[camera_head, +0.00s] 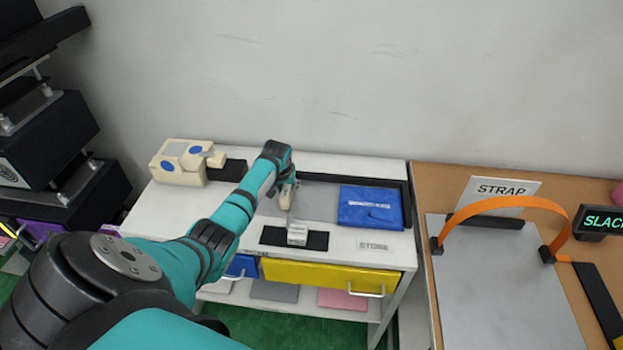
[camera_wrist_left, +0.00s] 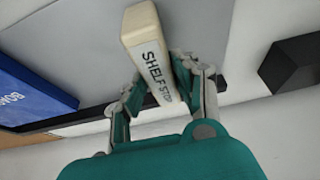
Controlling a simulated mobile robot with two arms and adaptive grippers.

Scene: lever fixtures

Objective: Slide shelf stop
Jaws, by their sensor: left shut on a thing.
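The shelf stop (camera_wrist_left: 150,55) is a cream block lettered "SHELF STOP". In the left wrist view it lies between the two fingers of my left gripper (camera_wrist_left: 157,76), which is shut on it. In the head view, my left gripper (camera_head: 285,178) is over the white cabinet top with the shelf stop (camera_head: 288,197) at its tips. The arm hides part of the cabinet top. A grey recessed panel with a dark rail lies around the stop. My right gripper is in neither view.
A blue folder (camera_head: 369,208) lies right of the gripper. A small grey block (camera_head: 297,232) on a black strip stands in front, near a STORE label (camera_head: 374,246). A cream box with blue discs (camera_head: 182,166) stands at left. An orange strap (camera_head: 497,202) arches over the right table.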

